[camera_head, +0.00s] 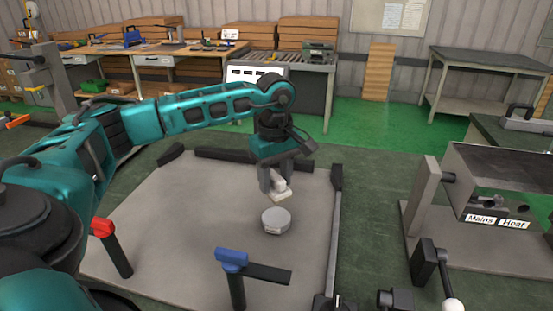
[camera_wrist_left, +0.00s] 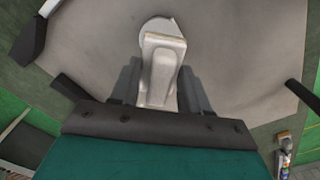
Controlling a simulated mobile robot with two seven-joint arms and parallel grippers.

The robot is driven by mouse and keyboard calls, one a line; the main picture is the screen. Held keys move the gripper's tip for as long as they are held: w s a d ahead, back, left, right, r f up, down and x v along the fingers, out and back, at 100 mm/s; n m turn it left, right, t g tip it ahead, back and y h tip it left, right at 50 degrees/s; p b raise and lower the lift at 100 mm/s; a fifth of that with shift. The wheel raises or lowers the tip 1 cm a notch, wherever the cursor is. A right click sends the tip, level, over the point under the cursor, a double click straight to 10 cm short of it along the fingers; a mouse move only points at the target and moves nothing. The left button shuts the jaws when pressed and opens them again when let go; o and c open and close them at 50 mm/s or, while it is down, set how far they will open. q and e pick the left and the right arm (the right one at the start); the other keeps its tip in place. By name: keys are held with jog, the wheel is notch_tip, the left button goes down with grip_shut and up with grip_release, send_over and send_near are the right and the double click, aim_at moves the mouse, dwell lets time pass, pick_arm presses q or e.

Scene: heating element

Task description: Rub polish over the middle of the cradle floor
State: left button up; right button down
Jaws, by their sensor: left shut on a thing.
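The cradle floor (camera_head: 180,215) is a wide flat grey plate with dark stops along its edges; its bare surface also shows in the left wrist view (camera_wrist_left: 105,40). My left gripper (camera_head: 278,180) points down over the right part of this floor. It is shut on an off-white pad with a handle (camera_head: 282,192), which fills the middle of the left wrist view (camera_wrist_left: 162,65). A round light-grey tin (camera_head: 276,221) stands on the floor just in front of the pad. In the wrist view the pad partly hides the tin (camera_wrist_left: 157,22). I cannot tell whether pad and tin touch. My right gripper is not in view.
A red-topped post (camera_head: 103,228) and a blue-topped clamp (camera_head: 232,260) stand at the cradle's near side. A dark bar (camera_head: 335,178) lines its right edge. A unit labelled Mains and Heat (camera_head: 497,222) stands at right. The floor's middle left is clear.

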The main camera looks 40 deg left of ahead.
aim_at(276, 194)
pick_arm(q)
jog(key=shift+w+d+f, duration=0.1)
jog(key=shift+d+f, duration=0.05)
jog(key=shift+f, duration=0.85)
notch_tip(276, 194, down, 4)
jog(key=shift+r+b, duration=0.2)
jog(key=shift+b, duration=0.5)
jog(key=shift+f+b, duration=0.3)
jog(key=shift+f, duration=0.15)
jog(key=shift+f+b, duration=0.4)
jog(key=shift+f, duration=0.15)
dwell(0.4)
notch_tip(276, 194, up, 3)
jog(key=shift+f+p, duration=0.1)
jog(key=shift+p, duration=1)
notch_tip(276, 194, up, 2)
jog(key=shift+p, duration=0.35)
jog(key=shift+r, duration=1.15)
